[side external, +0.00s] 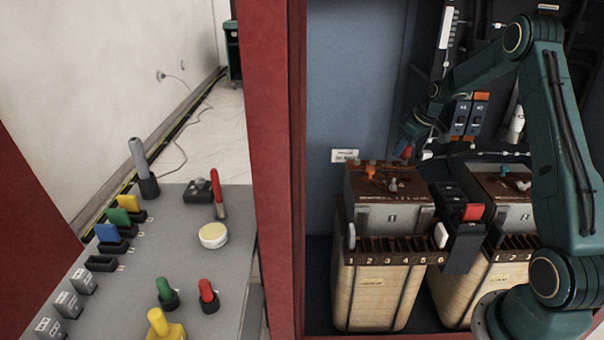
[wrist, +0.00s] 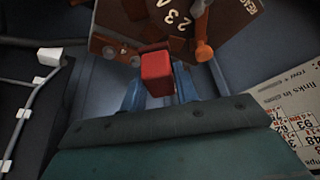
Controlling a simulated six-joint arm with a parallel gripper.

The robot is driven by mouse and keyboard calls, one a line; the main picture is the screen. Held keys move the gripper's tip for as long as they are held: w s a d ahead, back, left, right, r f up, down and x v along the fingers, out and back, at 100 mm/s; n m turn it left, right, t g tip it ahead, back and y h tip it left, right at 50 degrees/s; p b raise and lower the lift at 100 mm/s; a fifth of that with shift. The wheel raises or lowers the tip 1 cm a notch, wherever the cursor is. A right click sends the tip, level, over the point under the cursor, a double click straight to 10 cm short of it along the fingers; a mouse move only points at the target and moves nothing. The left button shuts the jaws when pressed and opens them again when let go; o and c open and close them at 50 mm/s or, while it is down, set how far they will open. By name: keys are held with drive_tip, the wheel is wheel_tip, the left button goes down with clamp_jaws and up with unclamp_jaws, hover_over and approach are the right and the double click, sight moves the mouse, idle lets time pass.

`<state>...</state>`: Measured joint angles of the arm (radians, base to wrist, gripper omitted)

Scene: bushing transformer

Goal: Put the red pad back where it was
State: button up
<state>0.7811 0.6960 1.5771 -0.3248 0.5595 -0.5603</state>
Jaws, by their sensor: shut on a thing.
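My gripper (side external: 405,149) is inside the red-framed cabinet, above the left tank unit (side external: 387,194) marked 1. In the wrist view its two bluish fingers (wrist: 160,90) are shut on the red pad (wrist: 155,66), a small red block. In the side view only a small red patch of the pad shows at the fingertips. On the grey bench at left, yellow (side external: 127,203), green (side external: 117,216) and blue (side external: 107,232) pads stand in black holders. A black holder (side external: 101,263) in front of the blue one is empty.
The cabinet's red post (side external: 268,150) stands between the bench and the tanks. A red-topped black block (side external: 462,232) sits between the tanks. The bench also bears a red-handled tool (side external: 218,196), a round cream disc (side external: 213,235) and coloured knobs (side external: 164,290).

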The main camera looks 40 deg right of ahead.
drive_tip(key=s+a+r, duration=0.1)
drive_tip(key=s+a, duration=0.1)
drive_tip(key=a, duration=2.3)
drive_tip(key=s+a+r, duration=0.1)
drive_tip(key=a, duration=2.4)
wheel_tip(320, 180, up, 6)
drive_tip(key=n+g+y, duration=0.1)
drive_tip(key=n+y, duration=0.2)
drive_tip(key=n, duration=0.6)
hover_over(199, 269)
drive_tip(key=s+d, duration=0.1)
wheel_tip(199, 269, down, 20)
drive_tip(key=shift+f, duration=0.15)
